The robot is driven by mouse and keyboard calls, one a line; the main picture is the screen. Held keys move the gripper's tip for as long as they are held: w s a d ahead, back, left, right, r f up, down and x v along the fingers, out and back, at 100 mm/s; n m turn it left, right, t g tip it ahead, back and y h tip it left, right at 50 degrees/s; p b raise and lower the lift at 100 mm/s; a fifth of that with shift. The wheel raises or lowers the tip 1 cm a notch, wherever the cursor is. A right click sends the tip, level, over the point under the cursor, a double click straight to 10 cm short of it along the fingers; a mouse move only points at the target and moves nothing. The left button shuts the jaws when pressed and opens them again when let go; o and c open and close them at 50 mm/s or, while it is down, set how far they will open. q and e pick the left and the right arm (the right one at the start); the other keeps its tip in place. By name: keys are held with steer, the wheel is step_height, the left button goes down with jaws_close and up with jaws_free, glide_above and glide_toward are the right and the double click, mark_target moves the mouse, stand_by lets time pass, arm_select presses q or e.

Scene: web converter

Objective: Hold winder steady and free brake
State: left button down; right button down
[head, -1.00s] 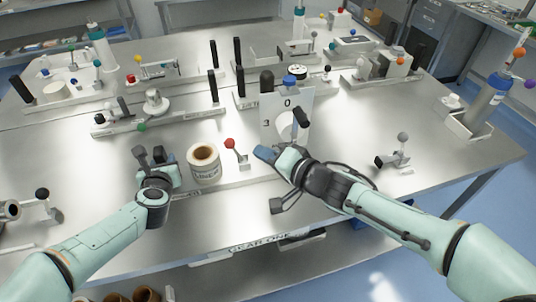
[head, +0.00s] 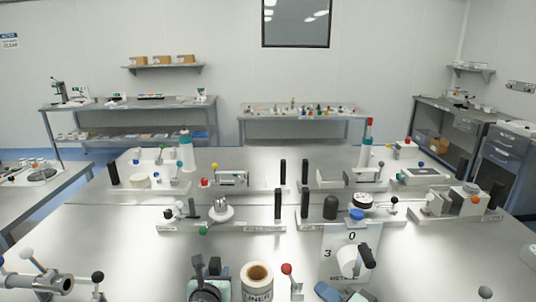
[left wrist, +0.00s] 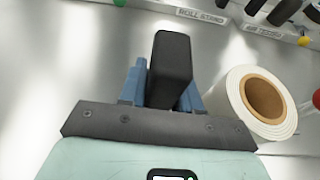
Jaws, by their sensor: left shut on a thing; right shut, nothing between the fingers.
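My left gripper (head: 209,272) is shut on a black upright handle (left wrist: 172,62) at the bottom of the head view. In the left wrist view the blue fingers flank this handle. A white roll with a brown core (head: 257,283), labelled "LINER", stands just right of the gripper, and it also shows in the left wrist view (left wrist: 240,110). A red-knobbed lever (head: 287,269) stands right of the roll; it looks like the brake.
Behind are rail stands with black posts (head: 278,203), a blue-capped part (head: 356,214) and small knobbed fixtures (head: 220,210).

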arm_select(q)
steer(key=shift+f, duration=0.3)
steer(key=c, duration=0.8)
jaws_free()
steer(key=shift+c, duration=0.2)
steer(key=shift+o, duration=0.6)
steer(key=shift+r, duration=0.25)
steer(key=v, duration=1.2)
